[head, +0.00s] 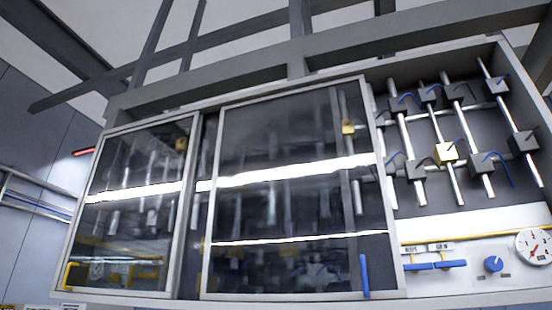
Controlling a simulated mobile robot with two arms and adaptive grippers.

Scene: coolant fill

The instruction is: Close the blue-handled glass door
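The blue-handled glass door (300,200) is a large grey-framed pane in the middle of the cabinet front. Its upright blue handle (364,276) is at its lower right corner. The door stands left of the right bay, which is uncovered. A second glass door (130,210) with a yellow handle (68,275) covers the left part. A narrow dark gap shows between the two doors. Neither of my grippers is in the head view.
The uncovered right bay holds several metal pipes and dark valve blocks (415,169), one with a yellow valve block (446,152). Below are blue levers (436,265), a blue knob (493,264) and a round gauge (534,246). Grey beams (290,50) run overhead.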

